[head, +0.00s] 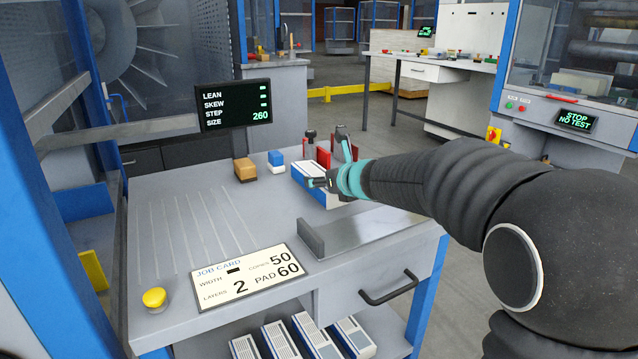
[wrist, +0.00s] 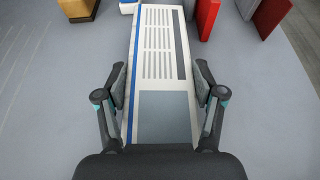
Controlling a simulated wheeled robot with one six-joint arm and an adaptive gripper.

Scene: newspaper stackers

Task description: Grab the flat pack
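A long white newspaper pack with printed grey lines and a blue edge (head: 306,172) lies on the grey table, partly hidden behind my gripper in the head view. The wrist view shows this pack (wrist: 160,55) running away from me between the two fingers. My gripper (wrist: 161,92) is open, with one finger on each side of the pack and a narrow gap seeming to show at each side. In the head view my gripper (head: 322,184) is low over the pack's near part. Whether the fingertips touch the table is not clear.
Red upright blocks (head: 323,157) stand just beyond the pack. A tan block (head: 244,169) and a blue-and-white block (head: 276,160) stand left of it. A metal angle plate (head: 345,232) and a job card (head: 249,277) lie nearer. Several similar packs (head: 315,337) lie on the lower shelf.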

